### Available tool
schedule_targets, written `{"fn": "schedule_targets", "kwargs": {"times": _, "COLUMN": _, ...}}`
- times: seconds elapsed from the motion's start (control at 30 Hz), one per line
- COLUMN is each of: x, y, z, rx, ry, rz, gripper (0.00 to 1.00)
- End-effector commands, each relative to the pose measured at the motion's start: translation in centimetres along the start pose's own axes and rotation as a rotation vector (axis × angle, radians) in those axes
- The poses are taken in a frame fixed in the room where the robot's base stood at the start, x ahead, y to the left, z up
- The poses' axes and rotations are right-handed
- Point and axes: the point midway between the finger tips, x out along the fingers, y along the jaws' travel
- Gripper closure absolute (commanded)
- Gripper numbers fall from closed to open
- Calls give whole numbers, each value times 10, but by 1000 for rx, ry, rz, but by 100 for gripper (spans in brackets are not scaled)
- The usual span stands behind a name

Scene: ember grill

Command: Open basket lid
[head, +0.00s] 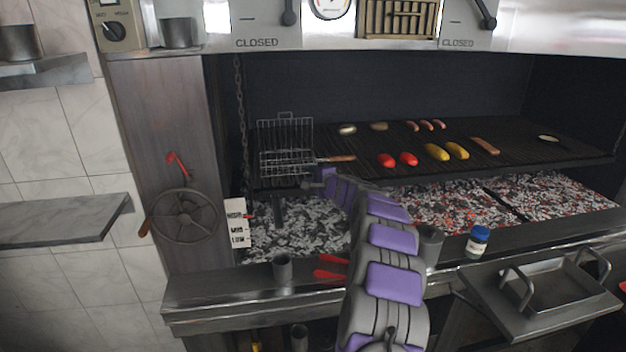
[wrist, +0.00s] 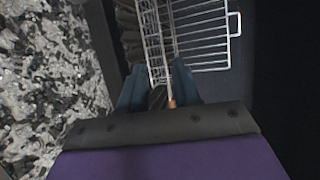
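The wire grill basket (head: 285,163) lies at the left end of the grill, its wooden handle (head: 342,159) pointing right. Its wire lid (head: 287,131) stands up steeply from the base at the far side. In the wrist view the lid's wires (wrist: 205,40) fan out to the right of the narrow basket mesh (wrist: 152,35). My gripper (head: 316,184) is in front of the basket, low near the grill's front edge. In the wrist view its two fingers (wrist: 158,76) are apart, with basket wires showing beyond and between them. I cannot tell whether they touch.
Red and yellow peppers (head: 398,160), sausages and other food lie on the grill grate (head: 540,150) to the right. Embers (head: 300,235) glow below. A jar with a blue cap (head: 477,241) and red tongs (head: 330,270) rest on the front ledge. A handwheel (head: 183,215) is at the left.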

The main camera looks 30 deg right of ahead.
Motion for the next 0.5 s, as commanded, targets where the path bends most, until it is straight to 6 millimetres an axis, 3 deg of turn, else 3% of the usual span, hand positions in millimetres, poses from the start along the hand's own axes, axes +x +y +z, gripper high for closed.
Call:
{"fn": "schedule_targets", "kwargs": {"times": 0.2, "x": -12, "y": -2, "z": 6, "rx": -4, "ry": -2, "rz": 0, "gripper": 68}}
{"fn": "schedule_targets", "kwargs": {"times": 0.5, "x": -14, "y": 0, "z": 1, "rx": -1, "ry": -1, "rz": 1, "gripper": 68}}
